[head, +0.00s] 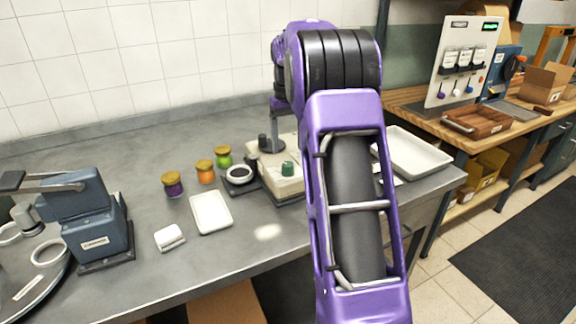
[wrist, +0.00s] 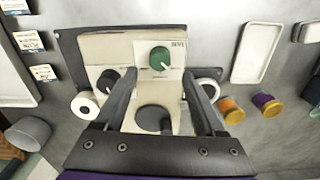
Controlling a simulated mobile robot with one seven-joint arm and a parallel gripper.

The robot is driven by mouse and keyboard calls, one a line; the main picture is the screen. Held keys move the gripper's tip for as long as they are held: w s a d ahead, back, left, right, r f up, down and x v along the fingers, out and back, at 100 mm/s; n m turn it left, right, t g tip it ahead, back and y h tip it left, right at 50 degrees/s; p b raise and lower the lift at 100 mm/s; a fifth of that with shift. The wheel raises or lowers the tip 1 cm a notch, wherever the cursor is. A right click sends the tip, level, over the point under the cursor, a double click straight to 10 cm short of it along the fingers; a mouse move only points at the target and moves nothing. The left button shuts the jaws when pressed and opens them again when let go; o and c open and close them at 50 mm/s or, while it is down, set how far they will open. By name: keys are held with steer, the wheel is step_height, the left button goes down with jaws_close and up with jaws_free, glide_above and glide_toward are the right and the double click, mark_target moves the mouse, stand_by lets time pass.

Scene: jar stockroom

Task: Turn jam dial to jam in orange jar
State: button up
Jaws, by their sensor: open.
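The cream machine (head: 272,181) on the grey counter carries a green dial (head: 288,168). In the wrist view the green dial (wrist: 159,58) sits on a pale plate with small lettering, too small to read surely. A light pointer mark shows toward its lower right. The orange jar (head: 206,172) with a gold lid stands left of the machine; it also shows in the wrist view (wrist: 231,111). My gripper (wrist: 159,80) is open, its fingers either side of the machine's middle, the dial just beyond the tips. I cannot tell its height above the dial. In the head view my arm hides part of the machine.
A purple jar (head: 172,185) and a green jar (head: 223,157) flank the orange jar. A dark knob (wrist: 108,80) is beside the dial. A white tray (head: 211,212) lies left of the machine, another tray (head: 412,152) right. A blue device (head: 95,220) stands far left.

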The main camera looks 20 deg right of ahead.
mark_target(288, 164)
step_height(288, 164, down, 6)
steer(key=shift+f+b, duration=0.15)
steer(key=shift+b, duration=0.3)
steer(key=shift+c, duration=0.2)
jaws_close()
